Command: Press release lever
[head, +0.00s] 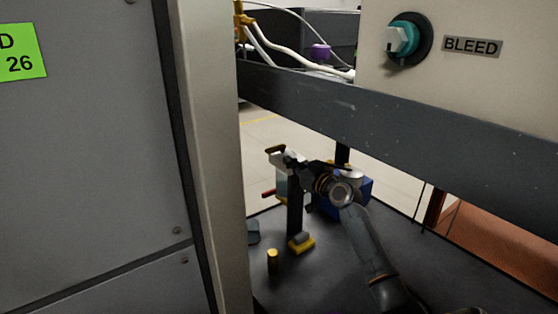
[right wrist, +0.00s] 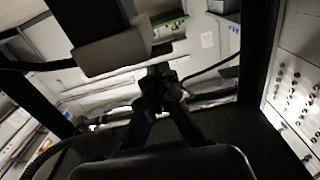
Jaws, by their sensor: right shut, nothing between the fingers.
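My right gripper (head: 285,160) is at the end of my right arm, low in the middle of the head view. It is beside the top of a dark upright post (head: 295,208) that has a yellow foot (head: 301,244). In the right wrist view, its fingers (right wrist: 155,82) are together with nothing between them. A dark block (right wrist: 112,50) is close to the fingertips there; I cannot tell whether they touch it. A small red handle (head: 268,194) shows left of the post. I cannot tell which part is the release lever. My left gripper is out of view.
A dark beam (head: 400,115) crosses above my right arm, under a panel with a teal knob (head: 402,40) and a BLEED label (head: 473,47). A tall grey cabinet (head: 90,160) fills the left. A short yellow cylinder (head: 272,261) stands on the dark surface (head: 330,270).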

